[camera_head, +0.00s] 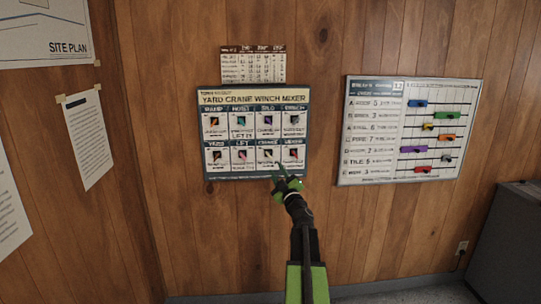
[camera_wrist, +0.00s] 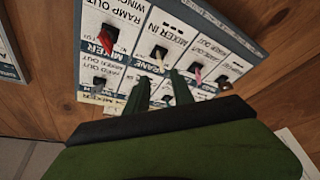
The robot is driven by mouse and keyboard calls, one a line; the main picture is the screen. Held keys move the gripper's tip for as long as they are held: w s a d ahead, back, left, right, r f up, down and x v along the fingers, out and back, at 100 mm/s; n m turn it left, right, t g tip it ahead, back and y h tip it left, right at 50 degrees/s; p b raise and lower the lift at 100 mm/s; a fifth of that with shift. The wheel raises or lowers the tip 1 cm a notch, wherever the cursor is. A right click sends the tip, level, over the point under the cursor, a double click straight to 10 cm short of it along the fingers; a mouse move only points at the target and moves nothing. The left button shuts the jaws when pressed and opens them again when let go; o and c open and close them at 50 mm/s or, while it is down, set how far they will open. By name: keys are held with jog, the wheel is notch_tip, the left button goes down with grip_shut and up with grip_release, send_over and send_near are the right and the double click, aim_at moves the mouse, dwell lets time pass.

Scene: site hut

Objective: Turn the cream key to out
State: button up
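A key panel (camera_head: 203,138) headed "YARD CRANE WINCH MIXER" hangs on the wall, with two rows of keyed switches. The cream key (camera_wrist: 158,62) is in the wrist view, which shows the panel upside down. It sits in a dark switch between the red key (camera_wrist: 108,38) and the pink key (camera_wrist: 198,73). My gripper (camera_wrist: 160,80) is open; its two fingertips lie to either side below the cream key in that view, with nothing between them. In the head view my gripper (camera_head: 284,172) is at the panel's lower right edge and partly hides the lower row.
A slider board (camera_head: 360,178) with coloured blocks hangs to the right. A small paper chart (camera_head: 252,64) is above the panel. Posted sheets (camera_head: 88,137) are on the left wall. A dark cabinet (camera_head: 510,240) stands at lower right.

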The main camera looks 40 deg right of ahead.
aim_at(270, 157)
jog(key=p+x, duration=0.2)
jog(key=x, duration=0.7)
jog(key=shift+w+d+r, duration=0.1)
jog(key=shift+w+d, duration=0.05)
jog(key=shift+w, duration=0.1)
grip_shut()
